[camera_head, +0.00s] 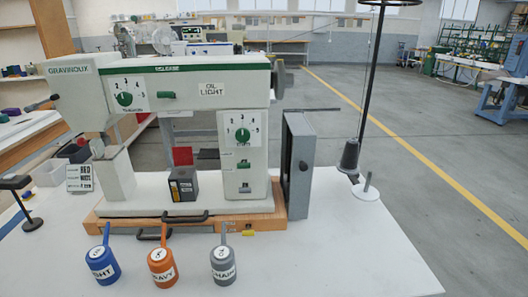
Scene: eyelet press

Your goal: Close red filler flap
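The red filler flap (183,156) stands upright at the back top edge of a small dark box (183,187). The flap looks open, with the box top in front of it uncovered. The box sits on the base of the pale eyelet press (170,90), under its long upper arm and left of its right-hand column. The flap's hinge is too small to make out. My gripper is not in view.
Blue (103,265), orange (162,266) and grey (223,265) oil cans stand in front of the press on the white table (345,250). A dark grey box (298,165) stands right of the column. A thread stand (366,192) is farther right. The table's right front is clear.

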